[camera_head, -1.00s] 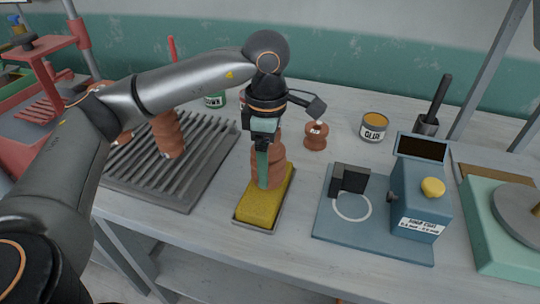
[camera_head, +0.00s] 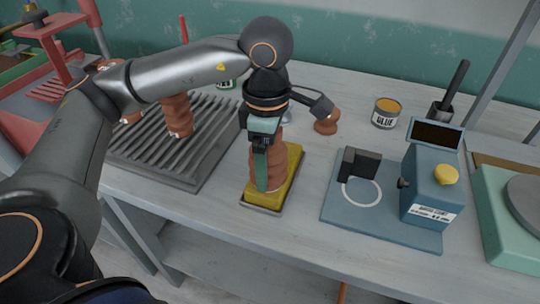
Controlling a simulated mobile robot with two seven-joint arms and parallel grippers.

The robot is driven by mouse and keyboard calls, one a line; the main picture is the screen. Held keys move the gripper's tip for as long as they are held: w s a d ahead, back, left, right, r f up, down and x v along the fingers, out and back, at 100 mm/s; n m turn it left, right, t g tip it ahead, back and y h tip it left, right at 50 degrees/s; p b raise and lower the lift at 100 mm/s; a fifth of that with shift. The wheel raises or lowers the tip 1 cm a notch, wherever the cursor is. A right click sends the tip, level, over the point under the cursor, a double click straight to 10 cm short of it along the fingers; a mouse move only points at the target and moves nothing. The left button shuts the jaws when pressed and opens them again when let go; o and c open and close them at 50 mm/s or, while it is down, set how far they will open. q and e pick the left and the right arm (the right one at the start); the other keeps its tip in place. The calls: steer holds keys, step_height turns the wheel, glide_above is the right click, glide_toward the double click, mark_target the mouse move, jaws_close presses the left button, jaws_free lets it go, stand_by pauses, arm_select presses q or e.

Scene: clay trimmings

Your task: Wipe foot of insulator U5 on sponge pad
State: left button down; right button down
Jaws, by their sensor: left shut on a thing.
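My left gripper (camera_head: 262,163) is shut on a ribbed terracotta-brown insulator (camera_head: 275,172) and holds it upright. The insulator's foot is at the yellow sponge pad (camera_head: 291,170), over its near half. It appears to touch the pad, but the exact contact is hard to tell. The pad lies in a shallow grey tray on the bench. The gripper hides much of the insulator, and I cannot read a label on it. My right gripper is not in view.
A slatted grey rack (camera_head: 190,178) with brown insulators stands left. A shorter brown insulator (camera_head: 326,123) and a glue can (camera_head: 385,113) stand behind. A blue device (camera_head: 432,190) is to the right, beside a green wheel base (camera_head: 490,220). Bare bench (camera_head: 310,225) lies between pad and device.

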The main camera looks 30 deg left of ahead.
arm_select(q)
steer(key=shift+w+a, duration=0.15)
steer(key=shift+w, duration=0.55)
steer(key=shift+w+a, duration=0.15)
steer(key=shift+w, duration=0.55)
steer(key=shift+w+a+r, duration=0.1)
steer(key=shift+w+a, duration=0.1)
steer(key=shift+w, duration=0.65)
steer(key=shift+w+a+f, duration=0.1)
steer(key=shift+w+a, duration=0.1)
steer(key=shift+w, duration=0.65)
steer(key=shift+w+a+r, duration=0.1)
steer(key=shift+w+a, duration=0.1)
steer(key=shift+w, duration=0.65)
step_height(320, 180, up, 7)
steer(key=p, duration=0.5)
